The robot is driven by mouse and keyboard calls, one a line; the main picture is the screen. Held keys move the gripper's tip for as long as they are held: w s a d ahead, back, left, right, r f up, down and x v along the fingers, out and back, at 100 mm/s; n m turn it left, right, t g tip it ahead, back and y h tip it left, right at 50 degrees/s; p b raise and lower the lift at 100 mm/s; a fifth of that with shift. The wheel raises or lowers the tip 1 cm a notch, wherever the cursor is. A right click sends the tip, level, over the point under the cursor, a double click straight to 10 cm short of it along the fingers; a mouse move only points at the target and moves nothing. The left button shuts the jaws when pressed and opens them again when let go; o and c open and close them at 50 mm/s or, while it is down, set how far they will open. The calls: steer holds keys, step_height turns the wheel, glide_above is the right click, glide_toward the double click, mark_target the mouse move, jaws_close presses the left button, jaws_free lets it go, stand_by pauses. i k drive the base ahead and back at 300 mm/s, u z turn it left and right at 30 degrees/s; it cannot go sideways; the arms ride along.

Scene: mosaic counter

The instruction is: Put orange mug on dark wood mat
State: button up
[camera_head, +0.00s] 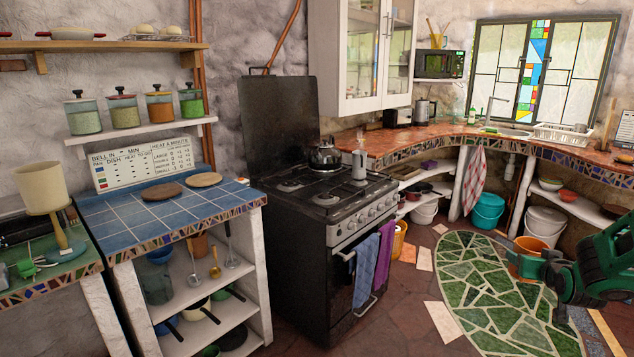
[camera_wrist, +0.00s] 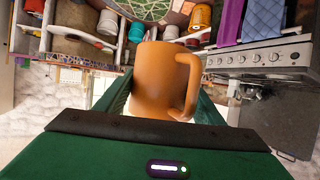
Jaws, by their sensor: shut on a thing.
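The orange mug (camera_head: 528,246) is in the jaws of my gripper (camera_head: 532,263) at the right of the head view, in the air above the floor. In the wrist view the mug (camera_wrist: 158,80) fills the space between the green fingers, its handle on the right. The gripper is shut on it. The dark wood mat (camera_head: 161,192) is a round, dark brown disc lying on the blue tiled counter (camera_head: 150,216) at the left, far from my gripper. Nothing stands on it. The mat cannot be made out in the wrist view.
A lighter round wood mat (camera_head: 203,180) lies right of the dark one, behind it. A recipe board (camera_head: 141,163) leans at the counter's back. The black stove (camera_head: 318,215) stands between the counter and my gripper. A shelf with several jars (camera_head: 150,132) hangs above the counter.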

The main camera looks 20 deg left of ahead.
mark_target(164, 192)
steer(key=u, duration=1.25)
